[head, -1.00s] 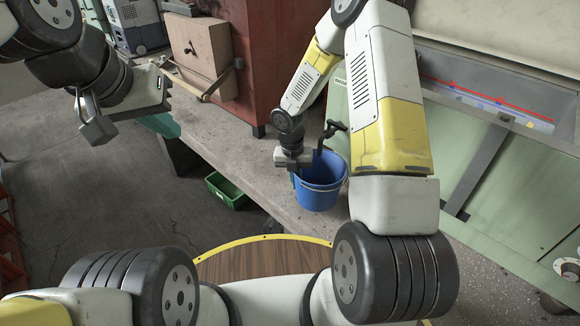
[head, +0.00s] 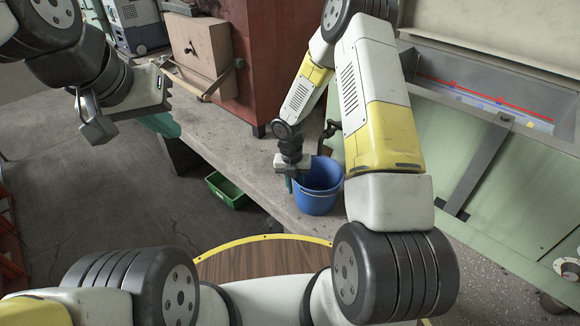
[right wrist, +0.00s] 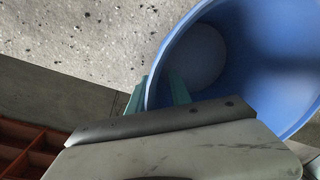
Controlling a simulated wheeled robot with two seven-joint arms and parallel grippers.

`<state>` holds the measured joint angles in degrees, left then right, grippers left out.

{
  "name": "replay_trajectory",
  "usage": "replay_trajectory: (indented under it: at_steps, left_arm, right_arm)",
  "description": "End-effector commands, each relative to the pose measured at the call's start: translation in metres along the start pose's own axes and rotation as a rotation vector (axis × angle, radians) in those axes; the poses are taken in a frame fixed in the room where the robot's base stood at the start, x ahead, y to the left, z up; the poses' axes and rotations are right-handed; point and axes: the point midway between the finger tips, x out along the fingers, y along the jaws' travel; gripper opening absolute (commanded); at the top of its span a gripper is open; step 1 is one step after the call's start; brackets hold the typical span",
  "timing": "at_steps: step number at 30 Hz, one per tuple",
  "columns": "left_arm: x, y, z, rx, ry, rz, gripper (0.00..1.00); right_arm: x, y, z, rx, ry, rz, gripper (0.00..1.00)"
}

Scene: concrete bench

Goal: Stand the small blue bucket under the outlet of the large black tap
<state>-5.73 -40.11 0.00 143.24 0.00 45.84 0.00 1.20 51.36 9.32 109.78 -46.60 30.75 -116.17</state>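The small blue bucket (head: 316,198) is upright on the bench, near its front edge. Part of the black tap (head: 327,131) shows just above the bucket in the head view; my right arm covers the rest, so I cannot tell whether its outlet is over the bucket. My right gripper (head: 290,184) is at the bucket's left rim. In the right wrist view its green fingers (right wrist: 160,90) straddle the wall of the bucket (right wrist: 240,60), one outside and one inside, with a visible gap. My left gripper (head: 166,88) is far left, away from the bucket; its fingers are not clear.
A red cabinet (head: 275,60) and a brown box (head: 200,50) stand on the concrete bench (head: 235,160) behind and left. A green tray (head: 226,190) lies below the bench. A grey-green trough (head: 480,90) is at right. The bench left of the bucket is clear.

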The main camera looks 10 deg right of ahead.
Motion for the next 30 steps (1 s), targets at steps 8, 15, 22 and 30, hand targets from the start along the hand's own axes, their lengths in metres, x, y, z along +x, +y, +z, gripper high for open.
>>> replay_trajectory:
  at_steps: [8, 15, 22, 30]
  left_arm:
    - [0.0, 0.0, 0.0, 0.0, 0.0, 0.0, 0.0]
    - [0.0, 0.0, 0.0, 0.0, 0.0, 0.0, 0.0]
    - [0.0, 0.0, 0.0, 0.0, 0.0, 0.0, 0.0]
    - [0.0, 0.0, 0.0, 0.0, 0.0, 0.0, 0.0]
  right_arm:
    - [-0.002, 0.0, 0.0, 0.001, 0.0, 0.0, 0.24]
    - [-0.036, -0.001, 0.001, 0.002, -0.004, 0.002, 0.24]
    - [-0.086, -0.001, 0.001, 0.003, -0.004, 0.002, 0.24]
    - [-0.12, -0.001, 0.0, 0.004, -0.002, 0.001, 0.24]
